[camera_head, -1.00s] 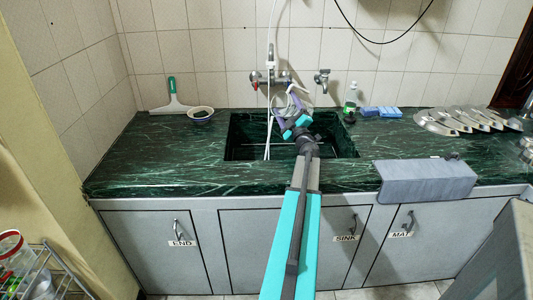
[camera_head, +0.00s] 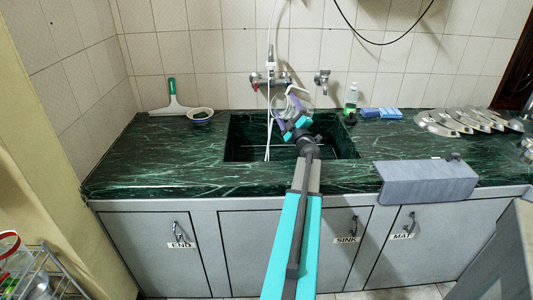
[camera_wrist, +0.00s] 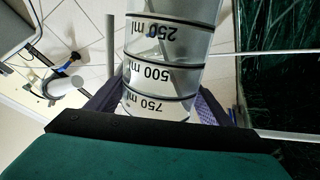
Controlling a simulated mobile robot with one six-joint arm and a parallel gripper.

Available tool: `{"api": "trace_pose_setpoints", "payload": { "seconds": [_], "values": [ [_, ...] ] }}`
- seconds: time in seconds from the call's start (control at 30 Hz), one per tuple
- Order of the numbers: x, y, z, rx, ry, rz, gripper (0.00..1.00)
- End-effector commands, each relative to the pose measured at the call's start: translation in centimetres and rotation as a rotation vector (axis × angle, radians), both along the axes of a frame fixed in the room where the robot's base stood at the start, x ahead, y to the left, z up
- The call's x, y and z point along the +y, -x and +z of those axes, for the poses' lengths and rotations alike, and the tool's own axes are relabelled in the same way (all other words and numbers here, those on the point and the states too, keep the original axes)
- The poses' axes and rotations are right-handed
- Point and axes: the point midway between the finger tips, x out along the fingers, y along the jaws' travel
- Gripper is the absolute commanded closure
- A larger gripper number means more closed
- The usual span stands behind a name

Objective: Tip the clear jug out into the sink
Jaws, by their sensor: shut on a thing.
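The clear jug (camera_head: 299,97) is in my gripper (camera_head: 294,124), above the sink (camera_head: 240,142) and in front of the wall taps. The wrist view shows the jug (camera_wrist: 170,75) close up, with black rings marked 250, 500 and 750 ml. Against the wall and counter in that view, the jug lies tipped well over, roughly on its side. My gripper's jaws (camera_wrist: 165,108) are closed around its body. I cannot tell whether liquid is in it or flowing out. My arm hides part of the sink.
Taps (camera_head: 270,80) and a white hose (camera_head: 269,130) are close behind and beside the jug. A bowl (camera_head: 200,115) and squeegee (camera_head: 172,98) stand left of the sink. A bottle (camera_head: 350,98), blue sponges (camera_head: 381,113), metal lids (camera_head: 445,121) and a grey mat (camera_head: 425,182) are right.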

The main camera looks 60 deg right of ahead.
Motion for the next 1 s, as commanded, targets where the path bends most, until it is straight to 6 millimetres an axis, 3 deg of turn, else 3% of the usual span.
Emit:
{"api": "trace_pose_setpoints", "payload": {
  "seconds": [1.0],
  "values": [
    [0.23,-0.12,0.42,0.023,0.052,0.001,0.73]
  ]
}}
